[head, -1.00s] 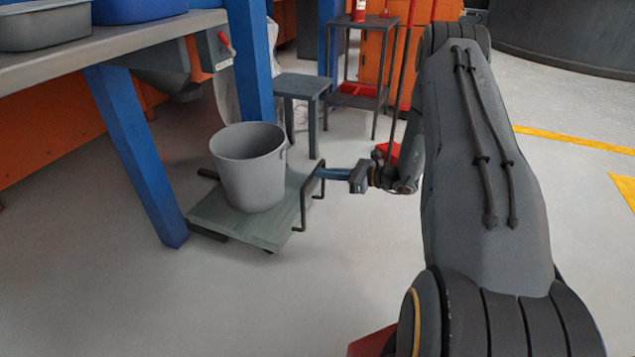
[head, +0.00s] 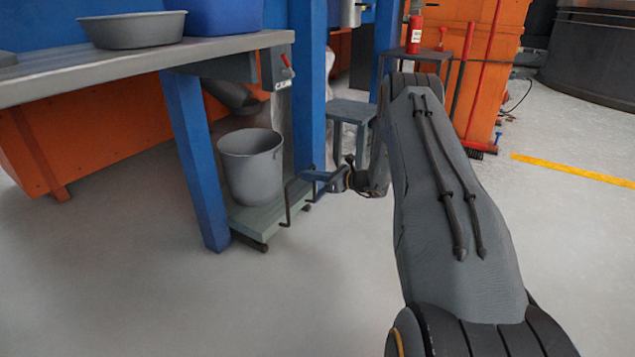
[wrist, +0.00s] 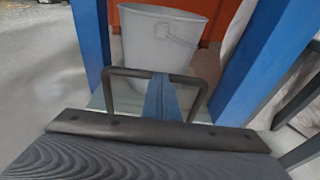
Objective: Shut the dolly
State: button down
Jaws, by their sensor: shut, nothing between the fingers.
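The dolly is a low grey-green platform (head: 268,222) on small dark wheels, with a dark bent-bar handle (head: 287,203) at its right end. A grey bucket (head: 250,168) stands upright on it. The dolly sits partly under the bench, its left part hidden behind a blue post. My gripper (head: 322,180) is shut and empty, its blue fingers reaching to the handle. In the wrist view the blue fingers (wrist: 161,96) point at the middle of the handle's top bar (wrist: 130,72), at or touching it; I cannot tell which. The bucket (wrist: 160,42) shows beyond the handle.
Blue posts (head: 195,160) and (head: 308,95) flank the dolly. A grey chute (head: 232,97) hangs above the bucket. The bench top (head: 120,68) overhangs it. A small grey stool (head: 350,110) stands behind my gripper. The floor (head: 270,310) in front is clear.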

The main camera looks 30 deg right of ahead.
jog(key=shift+w+a+r, duration=0.1)
jog(key=shift+w+a, duration=0.15)
jog(key=shift+w, duration=0.2)
jog(key=shift+w+a, duration=0.1)
jog(key=shift+r, duration=0.1)
jog(key=p+v, duration=0.5)
jog(key=v, duration=0.9)
jog(key=shift+s+d+p, duration=0.25)
jog(key=shift+s+p, duration=0.05)
jog(key=shift+p, duration=0.05)
